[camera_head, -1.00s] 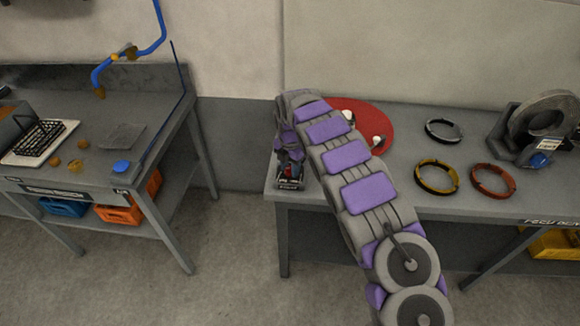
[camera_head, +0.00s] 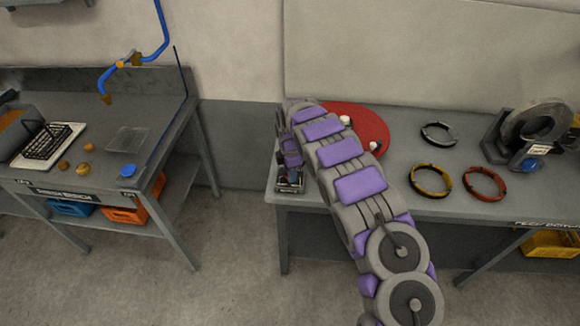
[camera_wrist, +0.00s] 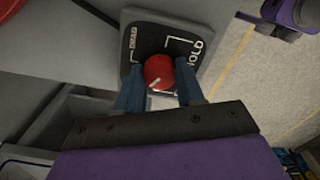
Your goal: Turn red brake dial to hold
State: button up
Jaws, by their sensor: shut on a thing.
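The red brake dial (camera_wrist: 158,72) is a round knob with a short white line near its lower left edge in the wrist view. It sits on a dark plate (camera_wrist: 146,36) with white marks. HOLD is printed at the plate's right, and a smaller unclear label is at its upper left. My gripper (camera_wrist: 160,84) is shut on the dial, with one blue finger on each side. In the head view, my gripper (camera_head: 291,164) is over the small dial unit (camera_head: 290,187) at the bench's left front corner; the dial is largely hidden there.
The right bench (camera_head: 395,192) holds a red disc (camera_head: 368,126) partly behind my arm, grey, yellow and copper-red coils (camera_head: 486,183), and a spool machine (camera_head: 535,132). A left bench (camera_head: 120,180) stands across an open floor gap. Pale floor shows right of the plate in the wrist view.

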jog(key=m, duration=0.1)
jog(key=m+p, duration=0.1)
jog(key=m, duration=0.1)
jog(key=m+p, duration=0.1)
jog(key=shift+w+r+m, duration=0.15)
jog(key=shift+r+m, duration=0.1)
jog(key=shift+m, duration=0.05)
jog(key=m+p, duration=0.1)
jog(key=m, duration=0.2)
jog(key=shift+a+m, duration=0.1)
jog(key=shift+m, duration=0.2)
jog(key=m+p, duration=0.1)
jog(key=m, duration=0.3)
jog(key=shift+f+m, duration=0.1)
jog(key=shift+m, duration=0.2)
jog(key=m, duration=0.3)
jog(key=shift+m+p, duration=0.3)
jog(key=m, duration=0.6)
jog(key=m+p, duration=0.1)
jog(key=m, duration=0.6)
jog(key=o, duration=1)
jog(key=shift+f, duration=0.1)
